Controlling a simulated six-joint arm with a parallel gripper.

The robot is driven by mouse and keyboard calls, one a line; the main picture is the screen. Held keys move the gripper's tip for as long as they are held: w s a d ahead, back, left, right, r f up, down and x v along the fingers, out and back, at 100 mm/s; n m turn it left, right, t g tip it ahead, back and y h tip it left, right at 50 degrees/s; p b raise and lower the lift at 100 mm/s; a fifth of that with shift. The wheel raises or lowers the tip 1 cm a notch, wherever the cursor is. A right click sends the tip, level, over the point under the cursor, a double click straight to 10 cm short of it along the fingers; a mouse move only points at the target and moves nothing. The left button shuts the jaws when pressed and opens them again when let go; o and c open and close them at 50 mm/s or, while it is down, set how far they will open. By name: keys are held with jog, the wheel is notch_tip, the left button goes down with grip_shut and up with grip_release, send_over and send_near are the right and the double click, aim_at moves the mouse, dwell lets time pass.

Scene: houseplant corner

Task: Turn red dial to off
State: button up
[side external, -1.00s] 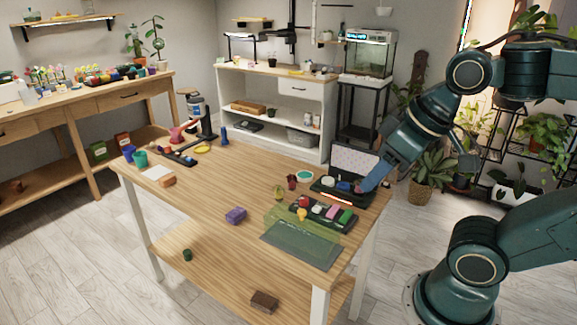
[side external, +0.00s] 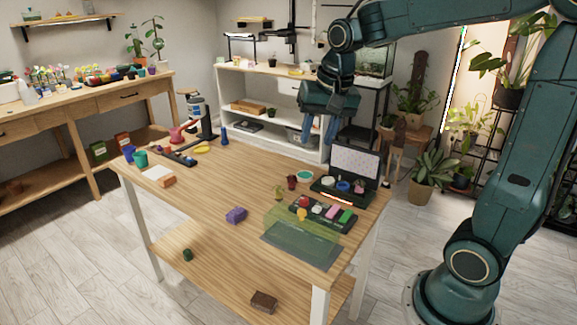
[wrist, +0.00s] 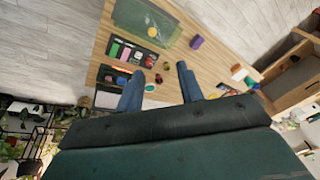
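An open black case (side external: 319,190) with a white perforated lid (side external: 356,163) stands at the table's right end. Inside are a pale round piece (side external: 327,181), a blue ring (side external: 343,186) and a small dark reddish piece at the right (side external: 360,187). A lit orange-red strip (side external: 337,199) runs along its front. A red round piece (side external: 303,201) sits on the black tray beside it. Which red piece is the dial, and its setting, I cannot tell. My gripper (side external: 319,132) is raised behind the table, its blue fingers apart and empty. In the wrist view, my gripper (wrist: 161,90) is open.
The black tray also holds a pink block (side external: 332,212) and a green block (side external: 346,216). A dark red cup (side external: 292,181) and a teal bowl (side external: 304,176) stand near the case. The table's middle is mostly clear.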

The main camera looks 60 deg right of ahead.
jog(key=w+d+f+m+g, duration=0.2)
jog(key=w+d+f+m, duration=0.45)
jog(key=w+d, duration=0.2)
jog(key=m+g, duration=0.1)
jog(key=m, duration=0.4)
send_over(304, 198)
notch_tip(304, 198, down, 11)
jog(key=shift+s+f+y, duration=0.1)
jog(key=shift+f+y, duration=0.05)
jog(key=shift+y, duration=0.25)
jog(key=shift+a+f, duration=0.1)
notch_tip(304, 198, down, 14)
jog(key=shift+r, duration=0.2)
jog(key=c, duration=0.7)
